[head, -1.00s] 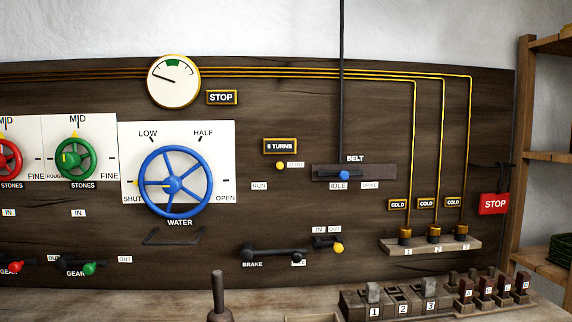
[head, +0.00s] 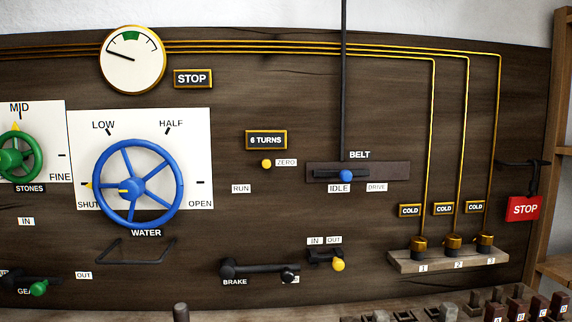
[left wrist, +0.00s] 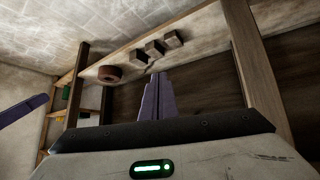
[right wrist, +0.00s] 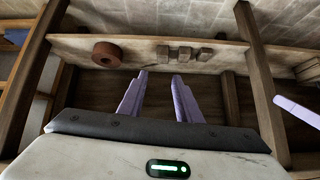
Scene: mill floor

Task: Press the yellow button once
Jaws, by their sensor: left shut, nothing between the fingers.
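A small round yellow button (head: 266,163) sits on the dark wooden panel in the head view, left of a ZERO label and below the 6 TURNS sign (head: 266,140). Nothing covers it. Neither gripper shows in the head view, so their distance from the button cannot be told. In the left wrist view my left gripper (left wrist: 156,92) has its purple fingers together, with nothing between them. In the right wrist view my right gripper (right wrist: 160,88) has its fingers apart and empty.
The blue water wheel (head: 138,187) is left of the button, and the blue-knobbed belt lever (head: 346,176) is right. Below are the brake lever (head: 258,269) and a yellow-knobbed IN/OUT lever (head: 338,265). A red STOP sign (head: 524,208) hangs right.

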